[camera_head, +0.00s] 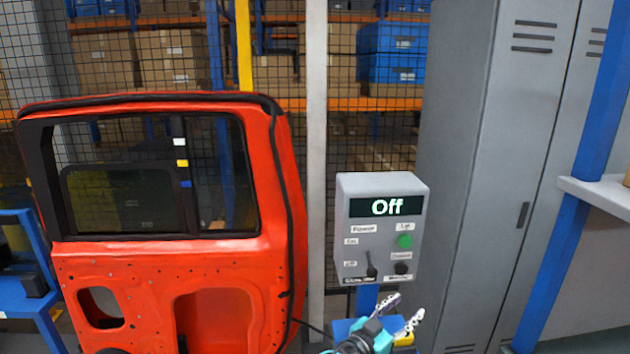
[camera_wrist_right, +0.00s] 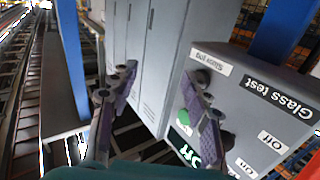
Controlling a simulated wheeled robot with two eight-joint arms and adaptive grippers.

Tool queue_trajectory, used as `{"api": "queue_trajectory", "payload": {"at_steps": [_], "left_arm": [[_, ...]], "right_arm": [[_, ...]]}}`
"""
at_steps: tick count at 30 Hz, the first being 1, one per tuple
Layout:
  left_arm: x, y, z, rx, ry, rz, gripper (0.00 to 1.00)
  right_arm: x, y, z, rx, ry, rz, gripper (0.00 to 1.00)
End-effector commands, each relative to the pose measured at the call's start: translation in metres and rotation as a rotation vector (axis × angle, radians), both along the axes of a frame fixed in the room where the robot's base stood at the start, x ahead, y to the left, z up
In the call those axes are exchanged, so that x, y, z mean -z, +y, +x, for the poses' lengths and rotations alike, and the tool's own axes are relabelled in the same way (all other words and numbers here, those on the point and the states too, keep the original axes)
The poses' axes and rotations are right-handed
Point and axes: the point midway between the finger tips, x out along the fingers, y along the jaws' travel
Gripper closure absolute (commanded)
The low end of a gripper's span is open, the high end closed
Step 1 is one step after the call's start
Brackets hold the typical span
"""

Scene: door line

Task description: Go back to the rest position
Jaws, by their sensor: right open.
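My right gripper (camera_head: 402,310) is at the bottom of the head view, below the grey control box (camera_head: 350,225), with its two fingers apart. In the right wrist view the fingers of my right gripper (camera_wrist_right: 163,78) are spread with nothing between them. The right finger overlaps the box (camera_wrist_right: 250,68) in that picture; I cannot tell whether they touch. The box's display (camera_head: 386,206) reads "Off". A green button (camera_head: 404,241), a black toggle switch (camera_head: 371,268) and a dark knob (camera_head: 401,268) are on its front. My left gripper is not in view.
A red car door (camera_head: 270,200) stands upright left of the box. Grey lockers (camera_head: 500,130) and a blue post (camera_head: 570,220) are on the right. A mesh fence (camera_head: 285,60) fronts shelves behind. A conveyor (camera_wrist_right: 25,100) shows in the wrist view.

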Motion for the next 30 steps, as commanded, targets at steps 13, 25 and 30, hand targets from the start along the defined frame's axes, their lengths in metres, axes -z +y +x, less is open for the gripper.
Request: {"api": "queue_trajectory", "payload": {"at_steps": [13, 25, 30], "left_arm": [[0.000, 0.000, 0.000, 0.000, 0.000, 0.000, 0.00], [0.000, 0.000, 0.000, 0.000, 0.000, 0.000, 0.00], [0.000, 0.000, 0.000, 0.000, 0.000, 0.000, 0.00]], "right_arm": [[0.048, -0.038, -0.140, -0.270, 0.764, 0.262, 0.52], [0.076, 0.027, -0.243, -0.749, 0.923, 0.369, 0.52], [0.077, 0.038, -0.252, -0.814, 0.917, 0.370, 0.52]]}}
